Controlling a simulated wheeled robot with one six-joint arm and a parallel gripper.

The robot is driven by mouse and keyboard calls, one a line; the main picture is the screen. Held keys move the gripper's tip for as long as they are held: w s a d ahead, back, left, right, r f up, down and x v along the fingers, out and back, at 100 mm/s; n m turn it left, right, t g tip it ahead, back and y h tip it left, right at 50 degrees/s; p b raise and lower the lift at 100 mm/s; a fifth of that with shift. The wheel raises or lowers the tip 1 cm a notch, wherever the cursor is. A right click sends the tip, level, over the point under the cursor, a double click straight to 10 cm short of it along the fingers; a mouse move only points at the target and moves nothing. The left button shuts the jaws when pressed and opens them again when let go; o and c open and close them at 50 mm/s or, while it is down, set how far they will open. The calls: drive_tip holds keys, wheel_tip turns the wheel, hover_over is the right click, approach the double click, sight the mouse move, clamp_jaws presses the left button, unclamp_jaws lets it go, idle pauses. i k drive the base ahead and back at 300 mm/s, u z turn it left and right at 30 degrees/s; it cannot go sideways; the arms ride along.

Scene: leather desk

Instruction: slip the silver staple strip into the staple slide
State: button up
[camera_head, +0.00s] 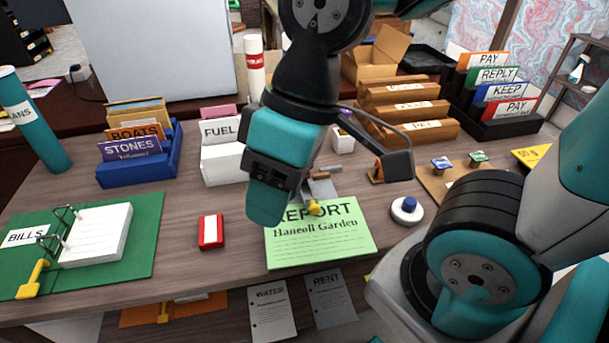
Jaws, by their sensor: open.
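My gripper (270,200) hangs over the middle of the desk, just behind and left of the green report sheet (318,246). It is open, with nothing seen between its fingers; the inside of the jaws is mostly hidden. A small grey metal piece (322,188) lies at the sheet's top edge, right of the gripper, with a yellow part (315,207) at its front end. It may be the staple slide, but it is partly hidden and I cannot be sure. I cannot make out the silver staple strip. A red and white box (211,232) lies left of the gripper.
A green board (130,268) with a white paper stack is at left. A blue file holder (168,166) and white holder (222,163) stand behind. Wooden racks (408,105) are behind right. A round blue-topped item (407,210) sits right of the sheet. Bare desk surrounds the red box.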

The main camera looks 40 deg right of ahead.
sight(307, 195)
drive_tip(key=u, duration=1.1)
drive_tip(key=i, duration=0.55)
drive_tip(key=z, duration=2.25)
